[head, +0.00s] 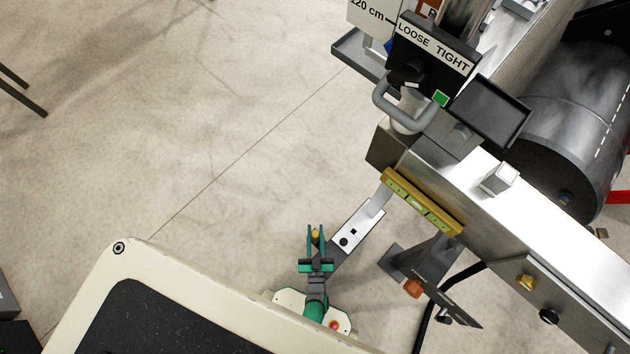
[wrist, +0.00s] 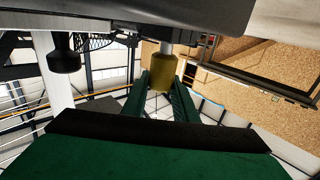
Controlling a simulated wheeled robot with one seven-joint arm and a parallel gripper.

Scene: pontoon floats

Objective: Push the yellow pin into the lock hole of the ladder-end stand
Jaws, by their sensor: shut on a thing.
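My gripper (head: 315,232) is low in the head view, beside a short metal arm with dark holes or fittings (head: 357,228). It is shut on the yellow pin (head: 315,236), whose small yellow end shows between the green fingertips. In the wrist view the pin's yellow head (wrist: 163,74) sits between the fingers (wrist: 163,92), and its pale metal shank points up toward a dark edge. The shank's tip meets or passes behind that edge; I cannot tell whether it is in a hole. The lock hole is not clearly seen, and I cannot surely identify the ladder-end stand.
A long metal beam (head: 590,265) runs diagonally at the right, with a yellow spirit level (head: 420,202) on its near end. A LOOSE/TIGHT sign (head: 435,45) and grey handle stand above. An orange knob (head: 412,288) is below the beam. Open floor (head: 200,150) lies left.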

